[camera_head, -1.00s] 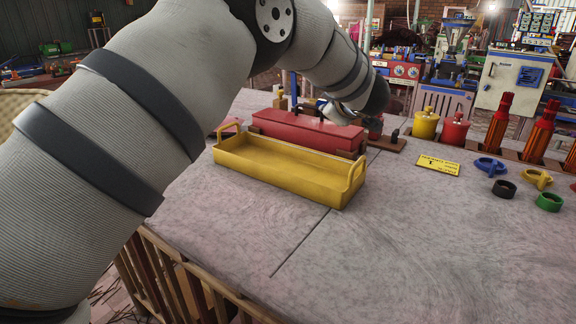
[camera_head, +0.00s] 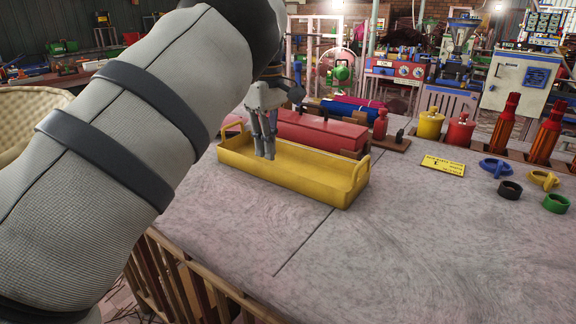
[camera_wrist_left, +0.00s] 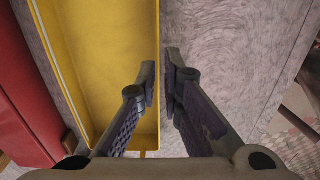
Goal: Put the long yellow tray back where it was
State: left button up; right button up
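The long yellow tray (camera_head: 290,176) lies on the grey table, empty, with a raised handle at each end. It is just in front of a long red box (camera_head: 322,132). My left gripper (camera_head: 268,156) points down over the tray's near long side. In the left wrist view its two fingers (camera_wrist_left: 161,75) are a narrow gap apart, with the edge of the yellow tray (camera_wrist_left: 110,60) in line with that gap. One finger is over the tray's inside and the other over the table. I cannot tell whether they touch the rim. My right gripper is not in view.
A yellow label card (camera_head: 443,165), a blue ring with a handle (camera_head: 496,168) and several other rings lie at the right. Yellow (camera_head: 430,123) and red (camera_head: 459,131) canisters stand behind. The table in front of the tray is clear.

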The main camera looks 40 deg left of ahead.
aim_at(270, 181)
pick_arm(q)
notch_tip(270, 181, down, 6)
jog(key=shift+w+f, duration=0.1)
grip_shut()
